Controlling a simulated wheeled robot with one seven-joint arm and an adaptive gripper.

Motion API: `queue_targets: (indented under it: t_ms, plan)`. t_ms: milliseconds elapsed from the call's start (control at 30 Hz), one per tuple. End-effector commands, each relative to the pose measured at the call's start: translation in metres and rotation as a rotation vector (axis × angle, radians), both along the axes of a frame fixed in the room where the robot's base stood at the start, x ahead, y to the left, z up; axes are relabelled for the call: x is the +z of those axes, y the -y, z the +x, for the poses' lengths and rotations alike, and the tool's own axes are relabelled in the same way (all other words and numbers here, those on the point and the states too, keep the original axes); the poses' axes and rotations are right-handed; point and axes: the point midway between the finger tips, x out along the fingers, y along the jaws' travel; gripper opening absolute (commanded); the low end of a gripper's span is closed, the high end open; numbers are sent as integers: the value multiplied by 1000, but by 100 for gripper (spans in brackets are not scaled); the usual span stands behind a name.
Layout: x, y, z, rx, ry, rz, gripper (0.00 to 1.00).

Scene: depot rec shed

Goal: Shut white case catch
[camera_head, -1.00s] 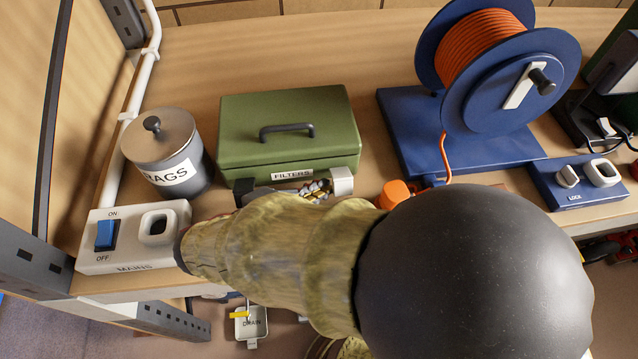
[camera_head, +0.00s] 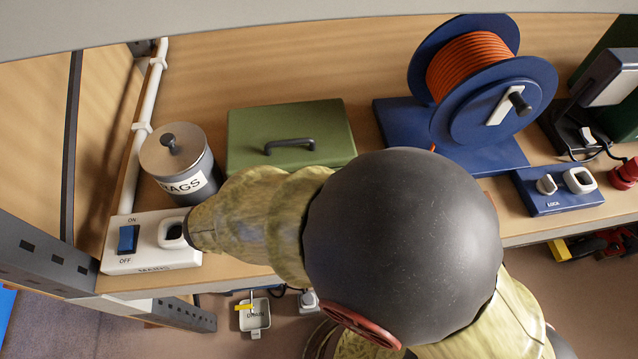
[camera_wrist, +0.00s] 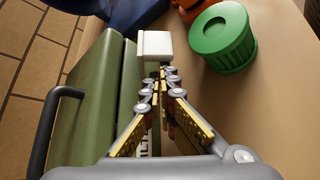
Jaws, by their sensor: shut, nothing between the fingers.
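The green case (camera_head: 290,130) with a dark handle lies on the workbench, its lid down. It fills the left of the wrist view (camera_wrist: 90,110). Its white catch (camera_wrist: 155,46) is a pale block at the far end of the case's front edge in the wrist view; my arm hides it in the head view. I cannot tell how far the catch is closed. My gripper (camera_wrist: 165,76) is shut and empty, along the case's front. Its fingertips are close to the catch's near side; I cannot tell whether they touch it.
A green ribbed tub (camera_wrist: 225,38) stands right of the fingertips, with an orange object (camera_wrist: 192,8) beyond. The rags tin (camera_head: 180,165) and white mains switch box (camera_head: 150,243) are left of the case. A blue cable reel (camera_head: 485,85) and blue lock panel (camera_head: 558,188) are right.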

Motion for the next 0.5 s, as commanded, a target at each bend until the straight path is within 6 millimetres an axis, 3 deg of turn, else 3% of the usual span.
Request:
queue_targets:
  t_ms: [33, 267, 500]
  plan:
    - [10, 0, 1, -3, -33, -10, 0]
    - [14, 0, 3, -4, -201, -49, 0]
    - [19, -1, 6, 0, -209, -51, 0]
